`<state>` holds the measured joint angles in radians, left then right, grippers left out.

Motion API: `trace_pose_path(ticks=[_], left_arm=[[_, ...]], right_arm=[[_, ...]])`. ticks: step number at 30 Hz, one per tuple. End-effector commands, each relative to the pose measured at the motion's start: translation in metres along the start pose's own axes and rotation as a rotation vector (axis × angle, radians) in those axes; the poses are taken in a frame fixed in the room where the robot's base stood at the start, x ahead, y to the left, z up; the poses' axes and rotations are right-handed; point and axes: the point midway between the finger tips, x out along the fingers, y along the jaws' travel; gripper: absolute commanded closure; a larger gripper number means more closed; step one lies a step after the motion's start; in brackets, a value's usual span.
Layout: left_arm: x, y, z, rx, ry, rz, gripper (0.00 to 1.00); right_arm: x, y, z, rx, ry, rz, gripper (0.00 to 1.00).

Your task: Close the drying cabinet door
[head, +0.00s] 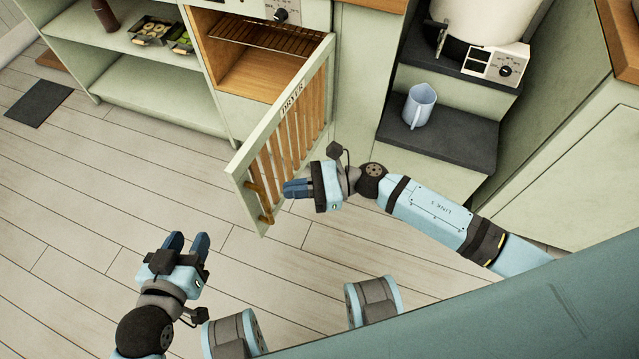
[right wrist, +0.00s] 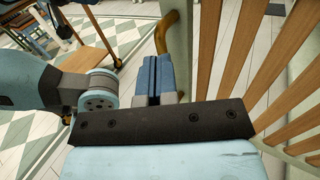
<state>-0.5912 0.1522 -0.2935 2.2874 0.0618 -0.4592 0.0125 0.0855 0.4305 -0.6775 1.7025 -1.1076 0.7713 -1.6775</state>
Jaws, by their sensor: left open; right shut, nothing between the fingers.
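The drying cabinet door (head: 287,125) is a pale green frame with wooden slats, marked DRYER. It stands wide open, swung out from the cabinet (head: 250,72), whose wooden inside and wire rack show. A wooden handle (head: 258,190) is on the door's free end; it also shows in the right wrist view (right wrist: 166,32). My left gripper (head: 188,243) is open and empty over the floor at lower left, apart from the door.
Open shelves (head: 150,95) with small trays of food stand left of the cabinet. A light blue jug (head: 420,105) sits on a dark step at right, below a white appliance (head: 485,30). The floor left of the door is clear.

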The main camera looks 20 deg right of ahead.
Motion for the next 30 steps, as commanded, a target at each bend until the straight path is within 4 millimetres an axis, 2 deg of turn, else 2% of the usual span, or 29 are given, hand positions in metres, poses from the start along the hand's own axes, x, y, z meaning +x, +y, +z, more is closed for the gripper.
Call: trace_pose_path(ticks=[3,9,30], left_arm=[[0.001,0.001,-0.002,-0.001,0.009,0.003,0.57],[0.001,0.002,-0.004,-0.001,0.017,0.006,0.57],[0.002,0.003,-0.003,-0.004,0.026,0.009,0.57]], right_arm=[[0.019,-0.001,0.001,0.0,-0.002,0.0,1.0],[0.033,0.0,0.0,0.001,-0.001,0.0,1.0],[0.04,-0.007,-0.001,0.001,-0.001,-0.014,1.0]])
